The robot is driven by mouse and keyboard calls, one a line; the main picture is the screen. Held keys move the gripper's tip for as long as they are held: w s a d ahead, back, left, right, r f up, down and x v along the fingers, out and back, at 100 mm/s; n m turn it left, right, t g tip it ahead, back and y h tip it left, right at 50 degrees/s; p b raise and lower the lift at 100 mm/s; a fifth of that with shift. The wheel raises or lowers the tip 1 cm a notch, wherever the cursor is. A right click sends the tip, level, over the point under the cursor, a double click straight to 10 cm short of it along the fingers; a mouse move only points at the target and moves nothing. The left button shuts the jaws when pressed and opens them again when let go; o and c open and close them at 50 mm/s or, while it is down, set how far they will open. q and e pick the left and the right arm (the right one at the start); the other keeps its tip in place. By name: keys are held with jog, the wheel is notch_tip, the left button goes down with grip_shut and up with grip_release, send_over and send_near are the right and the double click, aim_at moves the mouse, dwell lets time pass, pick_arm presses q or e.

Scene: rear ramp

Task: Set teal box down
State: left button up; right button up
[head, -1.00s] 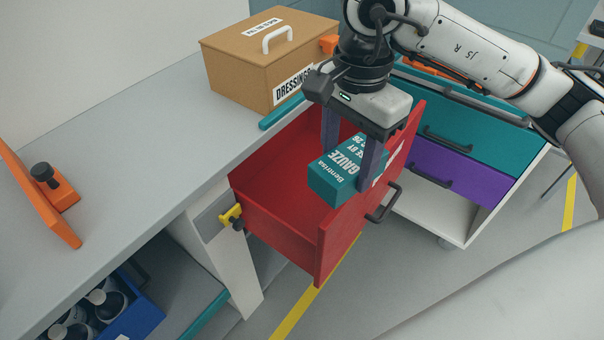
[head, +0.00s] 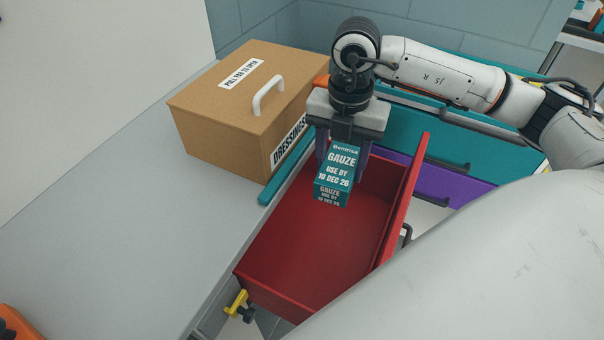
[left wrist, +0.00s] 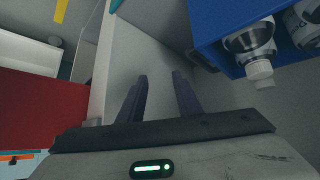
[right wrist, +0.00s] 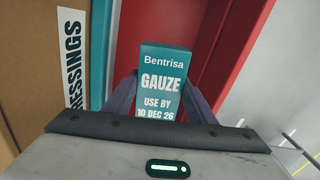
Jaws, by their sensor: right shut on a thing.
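The teal gauze box (head: 338,172) is between the fingers of my right gripper (head: 340,160), which is shut on it. It is over the far end of the open red drawer (head: 310,240), label side toward me in the head view. In the right wrist view the teal box (right wrist: 164,85) sits between both fingers, with the red drawer behind it. Whether its underside touches the drawer floor I cannot tell. My left gripper (left wrist: 160,95) shows only in the left wrist view; its fingers are apart with nothing between them.
A cardboard dressings box (head: 245,105) with a white handle stands on the grey counter (head: 120,220), left of the drawer. Teal and purple drawers (head: 450,185) are behind. A blue crate with bottles (left wrist: 225,45) is near the left gripper. The drawer's near part is empty.

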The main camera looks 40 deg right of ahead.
jog(key=shift+w+d+f+m, duration=0.15)
jog(key=shift+w+m, duration=0.05)
jog(key=shift+m, duration=0.2)
jog(key=shift+f, duration=0.35)
send_near(328, 243)
notch_tip(328, 243, down, 5)
jog(key=shift+d+f, duration=0.1)
jog(key=shift+f, duration=0.2)
jog(key=o, duration=1.2)
jog(key=shift+s, duration=0.1)
jog(key=shift+o, duration=0.2)
jog(key=shift+r, duration=0.15)
